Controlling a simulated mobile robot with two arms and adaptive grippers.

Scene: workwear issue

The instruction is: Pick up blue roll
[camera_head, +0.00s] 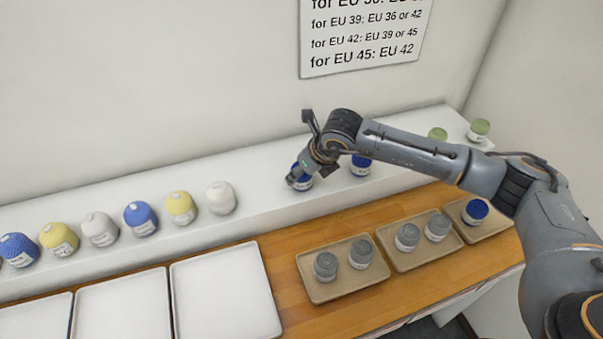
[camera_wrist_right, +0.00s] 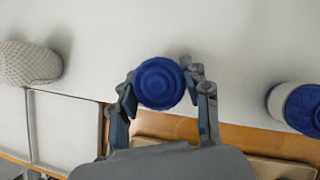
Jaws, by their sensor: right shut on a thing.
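My right gripper (camera_head: 299,180) is over the white ledge and shut on a blue roll (camera_head: 303,184). In the right wrist view the roll (camera_wrist_right: 159,83) sits between the two fingers of the gripper (camera_wrist_right: 160,95), seen from its round end. I cannot tell whether it still touches the ledge. A second blue roll (camera_head: 361,164) stands on the ledge just to the right; a blue roll with a white label also shows at the right of the wrist view (camera_wrist_right: 300,106). My left gripper is not in view.
Yellow, white and blue knitted items (camera_head: 140,218) line the white ledge (camera_head: 262,182) at left. Two green rolls (camera_head: 479,129) stand at its right end. Grey rolls (camera_head: 326,266) sit in brown trays (camera_head: 344,292). White trays (camera_head: 222,300) at front left are empty. A sign (camera_head: 365,38) hangs above.

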